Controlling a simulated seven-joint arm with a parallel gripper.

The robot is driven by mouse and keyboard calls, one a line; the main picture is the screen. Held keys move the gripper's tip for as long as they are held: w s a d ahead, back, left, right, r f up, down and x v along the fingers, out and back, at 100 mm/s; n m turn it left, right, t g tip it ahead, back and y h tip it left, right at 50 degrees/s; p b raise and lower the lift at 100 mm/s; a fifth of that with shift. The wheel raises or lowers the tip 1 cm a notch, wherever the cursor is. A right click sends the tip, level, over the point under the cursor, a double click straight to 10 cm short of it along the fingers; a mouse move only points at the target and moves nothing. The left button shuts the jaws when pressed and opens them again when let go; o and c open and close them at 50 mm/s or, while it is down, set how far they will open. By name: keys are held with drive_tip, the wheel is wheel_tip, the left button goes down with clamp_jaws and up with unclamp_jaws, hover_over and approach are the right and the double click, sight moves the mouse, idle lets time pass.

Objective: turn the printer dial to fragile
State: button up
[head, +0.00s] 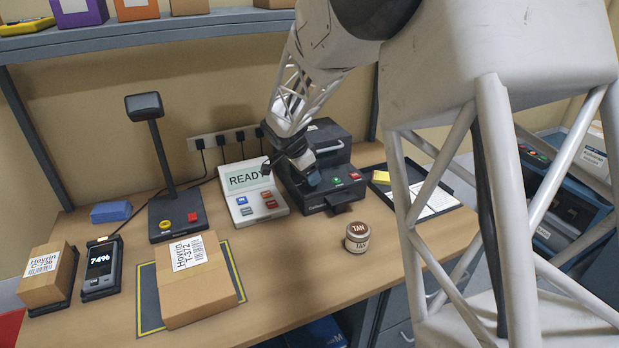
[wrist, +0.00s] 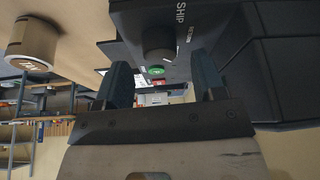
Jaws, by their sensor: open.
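The black label printer (head: 331,150) stands at the back of the bench, with a green and a red button on its front panel. My gripper (head: 306,174) is over the left part of that panel and hides the dial there. In the wrist view the grey round dial (wrist: 158,40) shows beyond and roughly between the open dark fingers of my gripper (wrist: 161,62). The fingers look apart from the dial. Which word the dial points to I cannot tell.
A READY display unit (head: 252,192) stands close left of the printer. A dark tray (head: 452,183) with paper lies to the right. A carton (head: 200,290) lies on the mat (head: 150,315) at front left.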

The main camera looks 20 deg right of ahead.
drive_tip(key=shift+v, duration=2.7)
drive_tip(key=shift+w+m, duration=0.2)
drive_tip(key=shift+m, duration=0.4)
drive_tip(key=shift+x, duration=3.9)
drive_tip(key=shift+s, duration=0.15)
drive_tip(key=shift+c, duration=0.4)
drive_tip(key=c, duration=0.8)
